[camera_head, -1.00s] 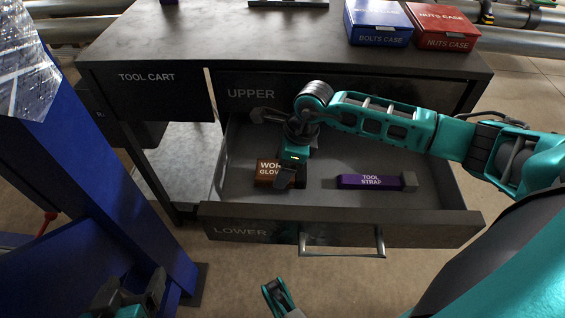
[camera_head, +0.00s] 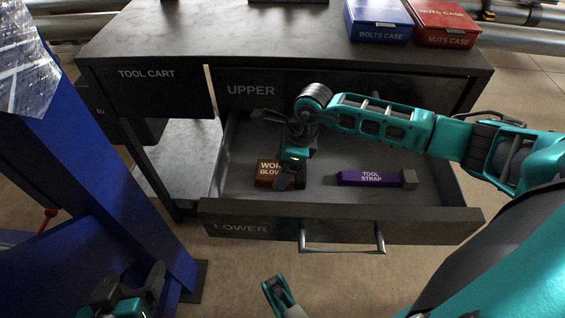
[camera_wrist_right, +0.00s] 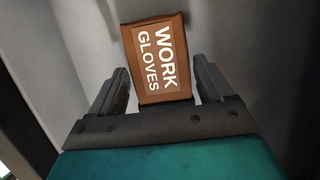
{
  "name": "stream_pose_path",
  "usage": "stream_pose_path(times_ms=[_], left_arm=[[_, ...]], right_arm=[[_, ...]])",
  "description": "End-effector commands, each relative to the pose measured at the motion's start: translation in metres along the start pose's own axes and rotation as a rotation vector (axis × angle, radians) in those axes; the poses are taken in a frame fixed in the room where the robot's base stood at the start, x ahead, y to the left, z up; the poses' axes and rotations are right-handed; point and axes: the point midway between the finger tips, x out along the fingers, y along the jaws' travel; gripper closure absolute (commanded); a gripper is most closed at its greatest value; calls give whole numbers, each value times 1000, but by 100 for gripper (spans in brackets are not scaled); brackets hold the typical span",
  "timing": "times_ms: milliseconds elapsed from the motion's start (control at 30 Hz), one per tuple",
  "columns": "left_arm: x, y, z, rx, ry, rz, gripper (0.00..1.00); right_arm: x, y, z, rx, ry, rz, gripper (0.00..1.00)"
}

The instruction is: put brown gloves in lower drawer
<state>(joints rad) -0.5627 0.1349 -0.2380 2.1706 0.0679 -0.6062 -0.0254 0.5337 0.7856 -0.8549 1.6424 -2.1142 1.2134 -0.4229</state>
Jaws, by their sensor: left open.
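The brown work gloves pack (camera_head: 267,174) lies inside the open lower drawer (camera_head: 340,222), towards its left side; it also shows in the right wrist view (camera_wrist_right: 155,60). My right gripper (camera_head: 287,176) reaches down into the drawer at the pack and hides its right end. In the right wrist view its fingers (camera_wrist_right: 160,85) are apart, one on each side of the pack's near end, with narrow gaps showing. My left gripper (camera_head: 130,292) is open and empty at the bottom left, away from the cart.
A purple tool strap (camera_head: 370,178) lies in the same drawer, to the right. The upper drawer (camera_head: 250,91) is shut. A blue bolts case (camera_head: 380,22) and a red nuts case (camera_head: 443,24) stand on the cart top (camera_head: 220,45). A blue post (camera_head: 110,170) stands at left.

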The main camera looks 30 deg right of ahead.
Motion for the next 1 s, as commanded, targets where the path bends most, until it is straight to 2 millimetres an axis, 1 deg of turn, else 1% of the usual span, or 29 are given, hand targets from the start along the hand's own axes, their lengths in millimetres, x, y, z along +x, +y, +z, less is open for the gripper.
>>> stream_pose_path(times_ms=[367,567,600,833,1000], left_arm=[[0,0,0,0,0,1,18],[0,0,1,-1,-2,1,18],[-1,1,2,-1,-3,1,18],[-2,0,3,-3,-6,0,18],[-1,0,2,-2,-5,0,18]], right_arm=[[0,0,0,0,0,0,20],[0,0,0,0,0,0,2],[0,0,0,0,0,0,0],[-1,0,-1,0,1,0,0],[-6,0,-5,0,1,-1,0]])
